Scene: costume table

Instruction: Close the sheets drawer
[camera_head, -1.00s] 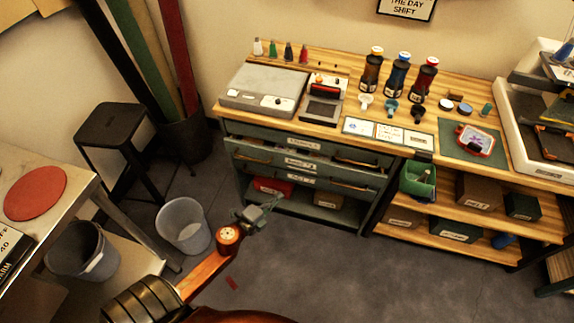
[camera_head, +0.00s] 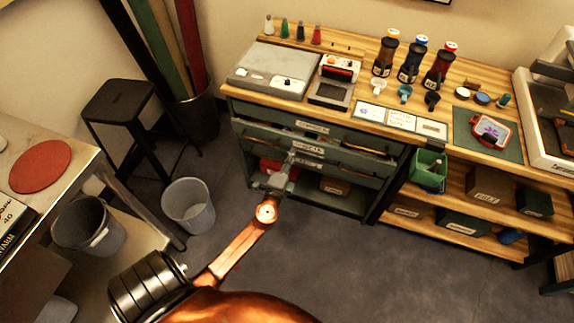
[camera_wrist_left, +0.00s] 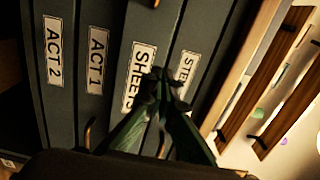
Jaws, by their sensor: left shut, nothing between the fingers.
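The sheets drawer (camera_head: 307,153) is in the grey-green cabinet under the wooden worktop. It looks partly pulled out in the head view, though how far is hard to tell. In the left wrist view its front (camera_wrist_left: 150,28) carries the label SHEETS, between the ACT 1 drawer (camera_wrist_left: 97,60) and a drawer labelled STE… (camera_wrist_left: 187,70). My left gripper (camera_head: 290,158) is at the drawer fronts. Its shut, empty fingertips (camera_wrist_left: 160,82) are in front of the SHEETS label's edge; whether they touch is unclear. My right gripper is not in view.
A grey bin (camera_head: 188,207) stands on the floor left of the cabinet, and a black stool (camera_head: 118,100) behind it. Open shelves (camera_head: 470,190) with boxes and a green bin (camera_head: 428,172) are on the right. The floor before the cabinet is clear.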

